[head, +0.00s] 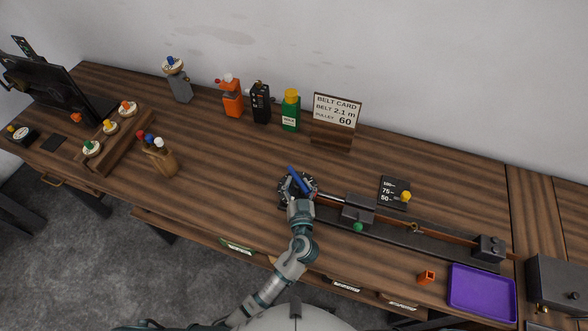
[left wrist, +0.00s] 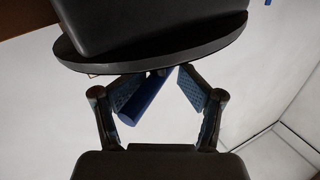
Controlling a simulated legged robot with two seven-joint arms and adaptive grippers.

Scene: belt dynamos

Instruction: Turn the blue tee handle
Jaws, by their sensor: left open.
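The blue tee handle (head: 297,179) shows in the head view as a slanted blue bar at the left end of the long dark rail. My left gripper (head: 298,188) is right at it and covers part of it and its mount. In the left wrist view the blue bar (left wrist: 144,100) runs slantwise in the gap between the two fingers, close to the left finger. My left gripper (left wrist: 160,82) is open there, with a clear gap by the right finger. I cannot tell whether a finger touches the bar. My right gripper is not in view.
The dark rail (head: 440,237) runs right from the handle, with a block and green knob (head: 358,227). A black scale card (head: 394,188) lies behind it. A purple tray (head: 482,293) and orange piece (head: 426,277) lie at front right.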

